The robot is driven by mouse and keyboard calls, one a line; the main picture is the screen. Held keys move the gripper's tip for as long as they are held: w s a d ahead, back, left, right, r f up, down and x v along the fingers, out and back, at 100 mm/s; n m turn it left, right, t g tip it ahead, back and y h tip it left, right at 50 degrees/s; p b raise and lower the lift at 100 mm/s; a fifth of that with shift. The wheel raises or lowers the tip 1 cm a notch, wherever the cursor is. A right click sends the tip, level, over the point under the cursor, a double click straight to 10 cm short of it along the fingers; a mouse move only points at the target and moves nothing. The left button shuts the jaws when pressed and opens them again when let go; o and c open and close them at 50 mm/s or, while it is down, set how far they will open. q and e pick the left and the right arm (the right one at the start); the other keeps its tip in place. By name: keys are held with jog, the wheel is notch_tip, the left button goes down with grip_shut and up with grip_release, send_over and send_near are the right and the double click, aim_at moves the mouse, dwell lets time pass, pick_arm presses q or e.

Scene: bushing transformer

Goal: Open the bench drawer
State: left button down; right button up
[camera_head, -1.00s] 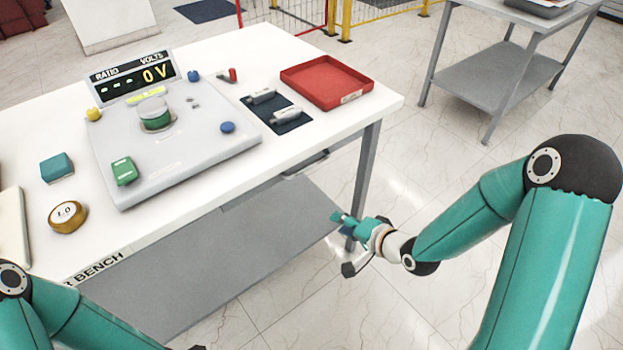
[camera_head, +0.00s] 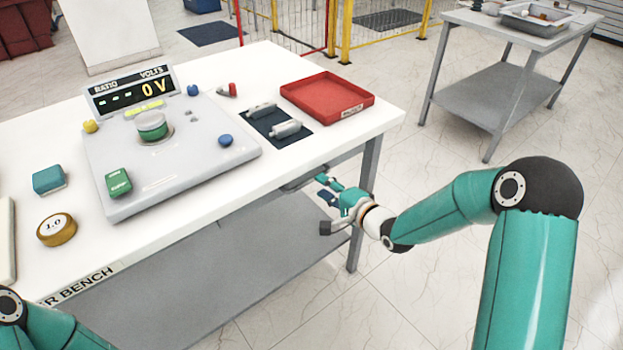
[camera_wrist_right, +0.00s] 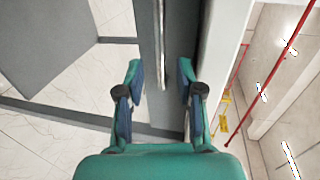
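The bench (camera_head: 225,195) has a drawer under its right end. Its grey front (camera_wrist_right: 175,25) and thin metal handle bar (camera_wrist_right: 161,60) show in the right wrist view. In the head view the drawer is mostly in shadow below the bench top; it looks closed. My right gripper (camera_head: 322,203) is at the bench's front edge by the drawer. In the right wrist view my right gripper (camera_wrist_right: 160,75) is open, with one finger on each side of the handle bar and gaps visible on both sides. My left gripper is out of view.
The bench top holds a meter console (camera_head: 175,155), a red tray (camera_head: 328,95), a dark mat (camera_head: 275,130) with metal parts, and a brass weight (camera_head: 56,230). A bench leg (camera_head: 365,200) stands close to my right gripper.

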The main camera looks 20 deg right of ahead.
aim_at(313, 178)
jog(key=shift+x, duration=2.7)
grip_shut()
